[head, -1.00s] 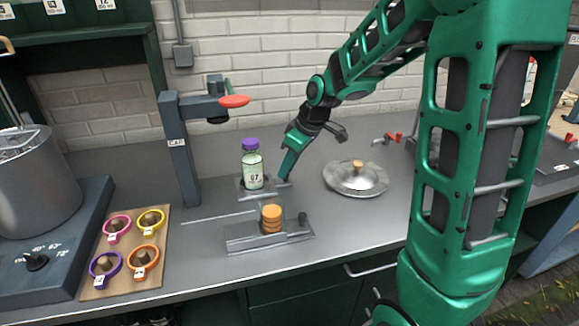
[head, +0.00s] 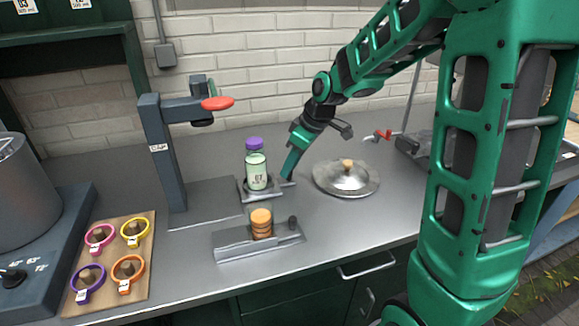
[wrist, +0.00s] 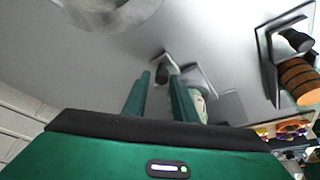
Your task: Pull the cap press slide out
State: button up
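The cap press is a dark grey post (head: 163,155) with a red handle (head: 217,103). Its slide (head: 250,196) stands out to the right of the post, with the flat press base (head: 212,202) bare between them. A bottle (head: 256,172) with a purple cap (head: 254,143) stands upright on the slide. My gripper (head: 289,178) reaches down at the slide's right end. In the wrist view, its two fingers (wrist: 160,76) are apart, with the slide's dark knob (wrist: 161,72) in the gap between the tips. Narrow gaps show beside the knob; contact is not clear.
A round metal lid (head: 330,182) lies to the right. A board (head: 108,292) with coloured rings and a pot (head: 25,200) are at left.

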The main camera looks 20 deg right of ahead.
jog(key=shift+o, duration=0.5)
jog(key=v, duration=1)
jog(key=shift+r, duration=0.3)
jog(key=shift+d, duration=0.1)
jog(key=s+d+f+m+g+h, duration=0.1)
jog(key=s+m, duration=0.4)
jog(key=s, duration=0.5)
jog(key=s+d+f+m+g+h, duration=0.1)
jog(key=s+d+f+m, duration=0.2)
jog(key=s+d, duration=0.3)
jog(key=s+d+f+m+g, duration=0.1)
jog(key=s+d+f+m, duration=0.2)
jog(key=s, duration=1.1)
jog(key=m, duration=0.3)
jog(key=shift+d+m+g+h, duration=0.3)
jog(key=shift+d+g+h, duration=0.05)
jog(key=shift+g+h, duration=0.05)
jog(key=shift+f, duration=0.1)
